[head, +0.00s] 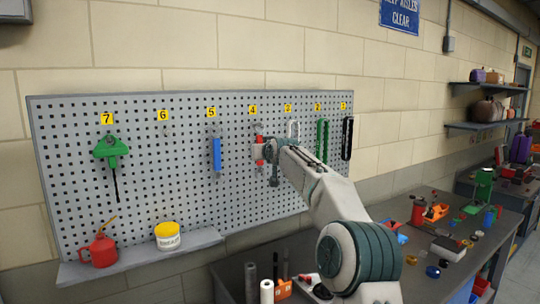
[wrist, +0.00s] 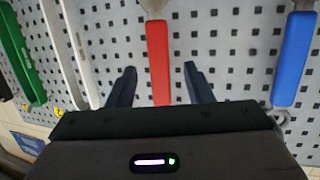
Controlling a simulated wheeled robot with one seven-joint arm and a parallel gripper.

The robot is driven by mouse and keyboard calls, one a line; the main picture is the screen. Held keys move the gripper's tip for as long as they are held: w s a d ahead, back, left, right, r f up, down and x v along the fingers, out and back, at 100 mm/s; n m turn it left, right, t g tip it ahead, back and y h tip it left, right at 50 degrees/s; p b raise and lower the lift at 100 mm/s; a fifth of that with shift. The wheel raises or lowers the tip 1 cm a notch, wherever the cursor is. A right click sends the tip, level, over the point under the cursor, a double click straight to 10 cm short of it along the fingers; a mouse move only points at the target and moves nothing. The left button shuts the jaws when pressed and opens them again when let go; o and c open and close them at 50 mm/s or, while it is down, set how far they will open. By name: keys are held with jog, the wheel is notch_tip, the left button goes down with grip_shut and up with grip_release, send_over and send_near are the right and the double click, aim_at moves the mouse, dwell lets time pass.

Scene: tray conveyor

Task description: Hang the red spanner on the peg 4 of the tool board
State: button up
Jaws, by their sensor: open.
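The red spanner (head: 259,153) is upright against the tool board (head: 180,130), below the yellow tag 4 (head: 252,110). Its metal end shows just under that tag in the head view; the contact with the peg is too small to make out. In the wrist view its red handle (wrist: 158,60) runs between the two fingers of my gripper (wrist: 160,72). The fingers are apart, with a gap on each side of the handle. In the head view my gripper (head: 270,150) is at the board, beside the handle and partly covering it.
A blue-handled tool (head: 216,154) hangs under tag 5, and white (head: 293,130) and green (head: 322,138) tools hang on the other side. A red oil can (head: 100,250) and a yellow-lidded tub (head: 167,236) stand on the ledge below. The bench (head: 235,272) carries clutter.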

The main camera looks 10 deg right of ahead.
jog(key=b+v, duration=0.6)
jog(key=v, duration=0.6)
jog(key=s+a+f+g+h, duration=0.1)
jog(key=s+a+f+g, duration=0.35)
jog(key=s+f, duration=0.6)
jog(key=s+d+f+g, duration=0.1)
jog(key=s+f+g, duration=0.1)
jog(key=s+f, duration=0.6)
jog(key=s+d+f+m+g, duration=0.1)
jog(key=s+f+g, duration=0.2)
jog(key=s+f, duration=0.5)
jog(key=s+d+f+g+h, duration=0.1)
jog(key=s+f, duration=0.8)
jog(key=s, duration=0.9)
jog(key=shift+d+g, duration=0.5)
jog(key=shift+g, duration=0.25)
